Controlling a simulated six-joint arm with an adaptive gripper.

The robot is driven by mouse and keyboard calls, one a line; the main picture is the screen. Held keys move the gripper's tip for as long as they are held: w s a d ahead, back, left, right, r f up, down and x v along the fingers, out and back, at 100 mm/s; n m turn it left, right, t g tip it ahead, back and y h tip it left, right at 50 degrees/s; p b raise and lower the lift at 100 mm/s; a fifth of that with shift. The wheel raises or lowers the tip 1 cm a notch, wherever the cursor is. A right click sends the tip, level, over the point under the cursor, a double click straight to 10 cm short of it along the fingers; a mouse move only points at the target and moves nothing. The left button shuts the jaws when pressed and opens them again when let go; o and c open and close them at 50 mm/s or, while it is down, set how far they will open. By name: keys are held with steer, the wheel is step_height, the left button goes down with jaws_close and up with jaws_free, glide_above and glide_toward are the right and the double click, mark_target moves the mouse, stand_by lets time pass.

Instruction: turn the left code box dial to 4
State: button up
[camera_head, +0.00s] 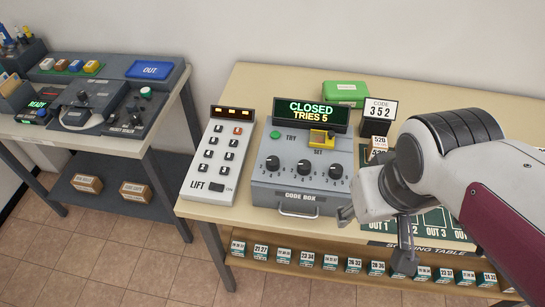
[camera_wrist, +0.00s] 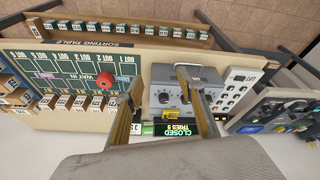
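The grey code box (camera_head: 297,185) stands on the sorting table, with three black dials in a row on its sloped face. The left dial (camera_head: 272,162) is clear of my gripper; its exact setting is too small to read. The middle dial (camera_head: 304,167) and right dial (camera_head: 336,171) sit beside it. The display (camera_head: 311,112) reads CLOSED, TRIES 5. My gripper (camera_head: 376,232) is open and empty, to the right of the box's front. In the wrist view the box (camera_wrist: 174,83) shows upside down between and behind the fingers, and one finger covers part of it.
A LIFT keypad panel (camera_head: 217,160) stands close on the box's left. A yellow switch (camera_head: 321,139) is on the box's top right. A second table (camera_head: 110,100) is at left.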

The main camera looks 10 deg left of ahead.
steer(key=w+a+f, duration=0.2)
steer(key=w+a, duration=0.3)
steer(key=a, duration=0.3)
steer(key=w+a+f, duration=0.2)
steer(key=w+a, duration=0.3)
steer(key=a, duration=0.3)
steer(key=m+t, duration=0.1)
steer(key=m, duration=0.2)
glide_toward(273, 160)
steer(key=shift+w+a+f+h, duration=0.1)
steer(key=shift+a+f+h, duration=0.2)
steer(key=shift+f, duration=0.15)
steer(key=shift+f, duration=0.1)
steer(key=shift+x, duration=3.8)
steer(key=shift+w, duration=0.1)
steer(key=c, duration=1.1)
